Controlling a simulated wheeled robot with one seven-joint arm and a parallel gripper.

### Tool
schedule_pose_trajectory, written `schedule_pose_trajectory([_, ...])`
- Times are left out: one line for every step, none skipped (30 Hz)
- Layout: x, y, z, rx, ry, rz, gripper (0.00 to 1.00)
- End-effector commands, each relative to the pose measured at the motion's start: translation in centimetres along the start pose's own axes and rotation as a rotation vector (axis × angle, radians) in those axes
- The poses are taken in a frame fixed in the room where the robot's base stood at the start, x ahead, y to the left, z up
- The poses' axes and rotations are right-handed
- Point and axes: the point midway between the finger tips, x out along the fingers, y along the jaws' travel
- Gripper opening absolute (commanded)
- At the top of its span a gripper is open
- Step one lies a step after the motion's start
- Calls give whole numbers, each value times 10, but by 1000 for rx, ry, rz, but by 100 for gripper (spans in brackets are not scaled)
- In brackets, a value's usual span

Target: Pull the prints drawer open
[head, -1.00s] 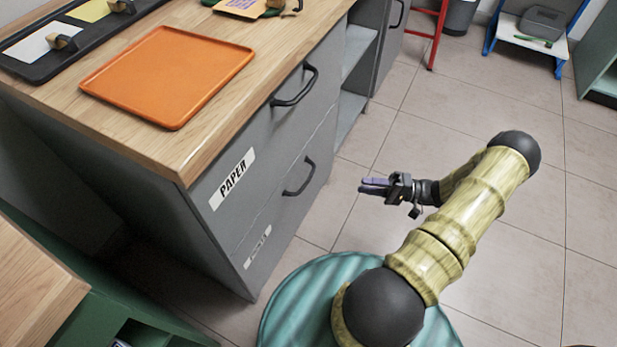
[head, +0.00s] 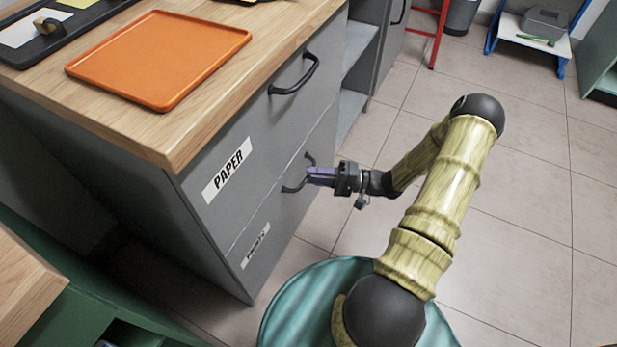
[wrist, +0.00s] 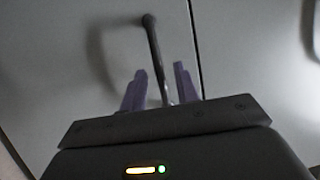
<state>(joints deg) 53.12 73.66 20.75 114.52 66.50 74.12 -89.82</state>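The grey cabinet has an upper drawer labelled PAPER (head: 227,171) and a lower drawer (head: 262,228) with a smaller label (head: 256,246) that I cannot read clearly. Both fronts look flush and closed. The lower drawer's dark bar handle (head: 291,188) is partly hidden behind my gripper (head: 312,175). In the wrist view, the handle (wrist: 153,45) runs down between the two purple fingers of my gripper (wrist: 157,85). The fingers are apart, with a gap seen on each side of the bar.
The upper drawer has its own dark handle (head: 294,78). An orange tray (head: 160,60) lies on the wooden worktop (head: 200,132). Open shelves (head: 352,105) stand beyond the drawers. The tiled floor (head: 520,190) to the right is clear; a red-legged stool (head: 440,35) stands farther back.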

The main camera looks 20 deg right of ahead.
Motion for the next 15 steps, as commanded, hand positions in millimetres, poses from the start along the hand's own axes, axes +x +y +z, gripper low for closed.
schedule_pose_trajectory([7, 2, 0, -1, -3, 0, 31])
schedule_pose_trajectory([10, 2, 0, -2, -2, 0, 31])
schedule_pose_trajectory([14, 1, 0, -2, -2, 1, 31])
schedule_pose_trajectory([16, 1, 0, -2, -2, 1, 31])
schedule_pose_trajectory([18, 1, 0, -2, -2, 1, 31])
schedule_pose_trajectory([19, 0, 0, -1, 0, 1, 31])
schedule_pose_trajectory([20, 0, 0, -1, 0, 1, 31])
schedule_pose_trajectory([20, 0, 0, -1, 0, 1, 31])
schedule_pose_trajectory([21, 0, 0, -1, 0, 1, 31])
schedule_pose_trajectory([20, 0, 0, -1, 0, 1, 31])
schedule_pose_trajectory([20, 0, 0, -1, 0, 1, 31])
schedule_pose_trajectory([20, 0, 0, -1, 0, 1, 31])
schedule_pose_trajectory([20, 0, 0, -1, 0, 1, 31])
schedule_pose_trajectory([20, 0, 0, -1, 0, 1, 31])
schedule_pose_trajectory([20, 0, 0, -1, 0, 1, 25])
